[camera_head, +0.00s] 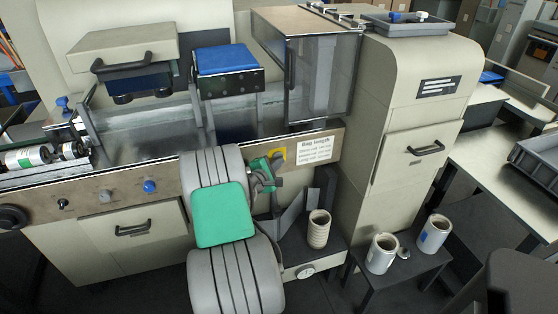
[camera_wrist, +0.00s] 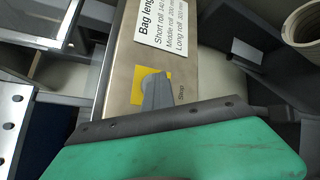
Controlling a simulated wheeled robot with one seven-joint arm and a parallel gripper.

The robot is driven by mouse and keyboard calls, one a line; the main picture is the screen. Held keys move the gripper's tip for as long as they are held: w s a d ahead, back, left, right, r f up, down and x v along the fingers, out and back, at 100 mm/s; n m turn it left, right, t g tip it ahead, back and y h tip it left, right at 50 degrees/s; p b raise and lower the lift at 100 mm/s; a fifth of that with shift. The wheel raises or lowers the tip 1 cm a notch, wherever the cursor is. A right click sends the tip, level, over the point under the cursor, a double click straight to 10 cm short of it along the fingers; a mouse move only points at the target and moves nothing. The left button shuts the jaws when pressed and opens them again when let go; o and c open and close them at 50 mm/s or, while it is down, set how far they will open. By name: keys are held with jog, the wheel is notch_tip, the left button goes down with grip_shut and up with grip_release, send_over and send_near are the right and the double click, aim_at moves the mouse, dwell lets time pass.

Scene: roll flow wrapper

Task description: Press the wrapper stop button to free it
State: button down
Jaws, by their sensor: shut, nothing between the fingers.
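The yellow plate of the stop button (camera_wrist: 137,98) is on the wrapper's brownish front panel, with a "Stop" label beside it in the wrist view. In the head view the yellow plate (camera_head: 279,152) shows just right of my arm, left of the bag length sign. My gripper (camera_wrist: 153,84) is shut and empty, its grey fingers lying over the middle of the yellow plate. The fingers hide most of the button, and I cannot tell whether they touch it. In the head view my gripper (camera_head: 276,168) is at the plate, partly behind my green-covered arm.
A white bag length sign (camera_head: 314,148) is right of the plate. A blue knob (camera_head: 150,186) and a grey knob (camera_head: 105,197) are on the panel further left. Cups (camera_head: 382,254) stand on low dark stands at lower right.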

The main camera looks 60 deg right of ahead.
jog(key=shift+a+r, duration=0.1)
jog(key=shift+r, duration=0.15)
jog(key=s+a+p, duration=0.2)
jog(key=s+a, duration=0.2)
jog(key=shift+s+a+f, duration=0.15)
jog(key=shift+a, duration=0.05)
dwell(0.4)
jog(key=w+a+r+m+t+y+p, duration=0.1)
jog(key=w+a+r+m+y+p, duration=0.1)
jog(key=w+a+r, duration=0.4)
jog(key=w+a+r+m+t+y+p, duration=0.1)
jog(key=w+a+r+m+y+p, duration=0.2)
jog(key=a, duration=0.5)
jog(key=w+a+r+m+t+y+p, duration=0.1)
jog(key=w+a+r+t+y, duration=0.15)
jog(key=w+a, duration=0.5)
jog(key=s+a+r+y+p, duration=0.1)
jog(key=s+a+r+y, duration=0.1)
jog(key=a, duration=0.8)
jog(key=s+a+r+g+y+p, duration=0.1)
jog(key=a+r, duration=0.4)
jog(key=a, duration=0.6)
jog(key=s+a+r+y+p, duration=0.3)
jog(key=s+a+y, duration=0.1)
jog(key=a, duration=0.6)
jog(key=shift+s+a+r+y, duration=0.2)
jog(key=shift+s+r+y, duration=0.2)
jog(key=shift+s, duration=0.25)
